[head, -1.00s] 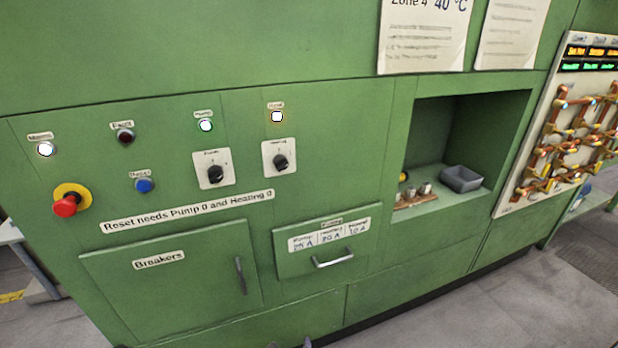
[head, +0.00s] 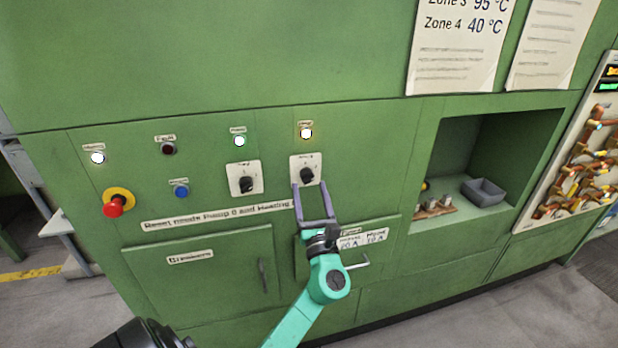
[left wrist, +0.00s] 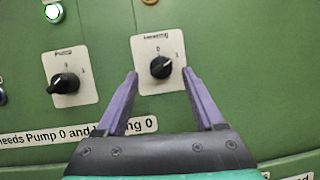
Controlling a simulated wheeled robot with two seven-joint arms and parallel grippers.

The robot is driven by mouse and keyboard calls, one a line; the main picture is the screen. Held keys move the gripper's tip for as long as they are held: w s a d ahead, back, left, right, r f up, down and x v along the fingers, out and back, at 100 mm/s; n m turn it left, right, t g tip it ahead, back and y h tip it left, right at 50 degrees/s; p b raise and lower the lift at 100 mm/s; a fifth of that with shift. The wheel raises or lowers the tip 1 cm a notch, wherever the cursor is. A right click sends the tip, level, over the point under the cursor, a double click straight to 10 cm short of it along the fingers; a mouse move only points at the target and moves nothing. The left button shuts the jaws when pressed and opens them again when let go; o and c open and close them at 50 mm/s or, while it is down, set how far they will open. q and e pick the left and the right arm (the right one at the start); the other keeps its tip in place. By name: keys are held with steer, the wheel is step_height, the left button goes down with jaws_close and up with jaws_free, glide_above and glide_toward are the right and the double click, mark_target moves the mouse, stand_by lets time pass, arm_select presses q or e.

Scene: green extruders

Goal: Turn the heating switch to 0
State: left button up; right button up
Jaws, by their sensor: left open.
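The heating switch (head: 306,174) is a black knob on a white plate in the green panel; it also shows in the left wrist view (left wrist: 161,67). There the plate has a 0 at the top and a 1 at the right, and the knob is turned diagonally, its upper right end toward the 1. My left gripper (head: 310,186) is open. Its purple fingers (left wrist: 160,74) reach up to the plate, their tips on either side of and slightly below the knob, with gaps on both sides. I cannot tell whether they touch the plate. My right gripper is not in view.
The pump switch (head: 246,184) is left of the heating switch. A lit heating lamp (head: 306,133) is above it. The red emergency button (head: 114,205) sticks out at the left. A drawer handle (head: 357,263) is below my gripper. An open niche (head: 448,150) lies right.

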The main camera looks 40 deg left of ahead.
arm_select(q)
steer(key=shift+x, duration=1.05)
steer(key=shift+c, duration=0.3)
jaws_close()
steer(key=shift+f, duration=0.1)
